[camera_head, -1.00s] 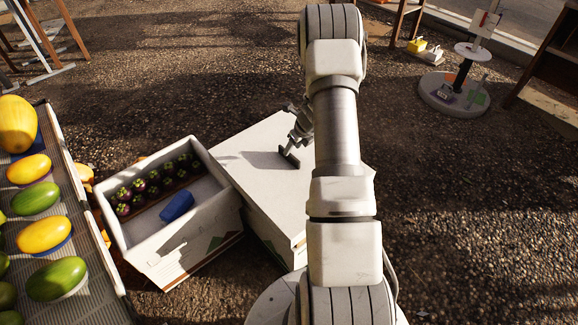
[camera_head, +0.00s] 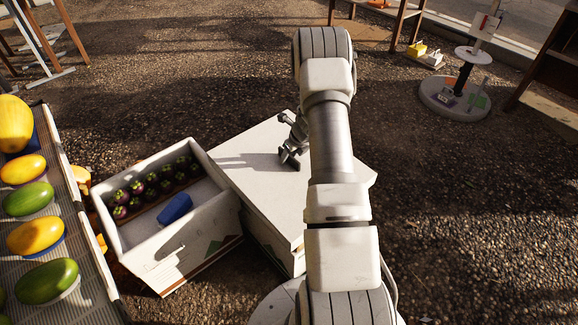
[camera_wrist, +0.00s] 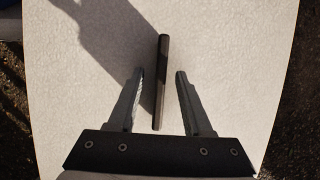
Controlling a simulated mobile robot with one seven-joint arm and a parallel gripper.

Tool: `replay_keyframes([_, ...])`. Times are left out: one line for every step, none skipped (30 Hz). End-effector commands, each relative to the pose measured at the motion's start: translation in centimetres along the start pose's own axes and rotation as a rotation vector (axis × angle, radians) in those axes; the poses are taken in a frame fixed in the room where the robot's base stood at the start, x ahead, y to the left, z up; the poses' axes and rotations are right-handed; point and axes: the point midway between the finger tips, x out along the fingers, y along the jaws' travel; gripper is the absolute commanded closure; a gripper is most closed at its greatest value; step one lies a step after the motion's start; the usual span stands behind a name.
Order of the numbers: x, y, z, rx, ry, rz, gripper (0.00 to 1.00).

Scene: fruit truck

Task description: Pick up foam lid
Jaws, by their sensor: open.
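The white foam lid (camera_head: 248,182) lies flat on a white foam box in the middle of the head view. It fills most of the wrist view (camera_wrist: 240,60). A thin dark bar handle (camera_wrist: 160,95) stands out from the lid there. My gripper (camera_wrist: 161,74) is open, with one finger on each side of the handle and a gap to both. In the head view my gripper (camera_head: 289,160) is low over the lid, and my arm hides the lid's right part.
An open white foam crate (camera_head: 165,268) with mangosteens (camera_head: 150,183) and a blue item (camera_head: 175,208) stands left of the lid. A sloped rack (camera_head: 88,265) of mangoes is at far left. A round-based stand (camera_head: 455,98) is at upper right. Gravel ground is free at right.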

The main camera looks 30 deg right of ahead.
Motion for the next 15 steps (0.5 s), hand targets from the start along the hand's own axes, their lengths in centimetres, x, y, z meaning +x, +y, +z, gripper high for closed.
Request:
replay_keyframes([0.13,-0.01,-0.06,0.0,0.0,0.0,0.5])
replay_keyframes([0.18,-0.01,-0.08,0.0,0.0,0.0,0.5])
replay_keyframes([0.23,-0.01,-0.1,0.0,0.0,0.0,0.5])
replay_keyframes([0.26,-0.02,-0.11,0.0,0.0,0.0,0.5])
replay_keyframes([0.28,-0.02,-0.12,0.0,0.0,0.0,0.5])
replay_keyframes([0.3,-0.02,-0.13,0.0,0.0,0.0,0.5])
replay_keyframes([0.3,-0.02,-0.13,0.0,0.0,0.0,0.5])
replay_keyframes([0.3,-0.02,-0.12,0.0,0.0,0.0,0.5])
replay_keyframes([0.29,-0.02,-0.12,0.0,0.0,0.0,0.5])
replay_keyframes([0.29,-0.02,-0.12,0.0,0.0,0.0,0.5])
replay_keyframes([0.29,-0.02,-0.12,0.0,0.0,0.0,0.5])
replay_keyframes([0.29,-0.02,-0.12,0.0,0.0,0.0,0.5])
replay_keyframes([0.29,-0.02,-0.12,0.0,0.0,0.0,0.5])
replay_keyframes([0.29,-0.02,-0.12,0.0,0.0,0.0,0.52])
replay_keyframes([0.29,-0.02,-0.12,0.0,0.0,0.0,0.59])
